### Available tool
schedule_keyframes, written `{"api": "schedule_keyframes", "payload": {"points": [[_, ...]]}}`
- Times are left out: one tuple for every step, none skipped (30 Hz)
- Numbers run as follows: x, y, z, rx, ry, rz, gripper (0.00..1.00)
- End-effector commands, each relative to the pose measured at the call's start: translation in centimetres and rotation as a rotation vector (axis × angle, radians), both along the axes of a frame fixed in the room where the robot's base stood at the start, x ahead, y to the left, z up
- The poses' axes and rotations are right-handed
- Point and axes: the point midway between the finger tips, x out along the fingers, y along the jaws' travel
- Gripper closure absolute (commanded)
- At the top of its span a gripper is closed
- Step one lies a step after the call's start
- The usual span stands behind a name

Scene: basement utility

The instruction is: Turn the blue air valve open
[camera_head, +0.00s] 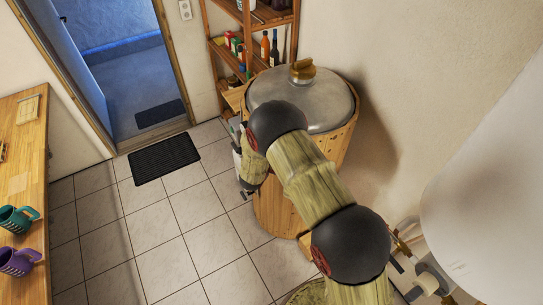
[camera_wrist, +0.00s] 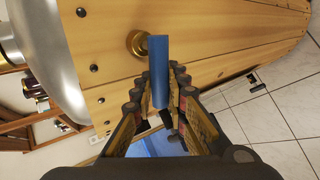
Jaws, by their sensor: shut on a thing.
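The blue air valve (camera_wrist: 159,55) shows in the wrist view as a flat blue lever beside a round brass fitting (camera_wrist: 138,43) on the side of a wooden barrel (camera_wrist: 215,45). My gripper (camera_wrist: 162,76) has its two fingers on either side of the lever and is shut on it. The lever runs up and down in the wrist picture. In the head view the barrel (camera_head: 278,212) stands behind my arm, with a grey metal lid (camera_head: 325,100) and a brass knob on top. The valve is hidden there.
Wooden shelves (camera_head: 262,15) with bottles and boxes stand behind the barrel. The tiled floor between is clear, with a dark mat (camera_head: 164,158) near the open doorway.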

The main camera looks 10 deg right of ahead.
Motion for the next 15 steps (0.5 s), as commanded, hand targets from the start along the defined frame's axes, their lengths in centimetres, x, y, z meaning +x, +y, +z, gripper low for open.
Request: {"api": "schedule_keyframes", "payload": {"points": [[0.03,0.1,-0.03,0.0,0.0,0.002,1.0],[0.03,0.1,-0.03,0.0,0.0,0.002,1.0],[0.03,0.1,-0.03,0.0,0.0,0.002,1.0],[0.02,0.1,-0.04,0.001,0.001,0.002,1.0],[0.02,0.1,-0.04,0.001,0.001,0.002,1.0],[0.02,0.1,-0.04,0.001,0.001,0.002,1.0],[0.02,0.1,-0.04,0.001,0.001,0.002,0.84],[0.01,0.11,-0.05,0.001,0.001,0.002,0.82],[0.01,0.1,-0.05,0.001,0.001,0.002,0.8],[0.0,0.09,-0.05,0.001,0.001,0.002,0.78],[0.0,0.08,-0.05,0.001,0.001,0.002,0.77],[0.0,0.07,-0.04,0.001,0.001,0.002,0.74],[-0.01,0.06,-0.04,0.001,0.001,0.002,0.73],[-0.01,0.06,-0.04,0.0,0.001,0.001,0.71],[-0.01,0.05,-0.03,0.0,0.001,0.001,0.69]]}}
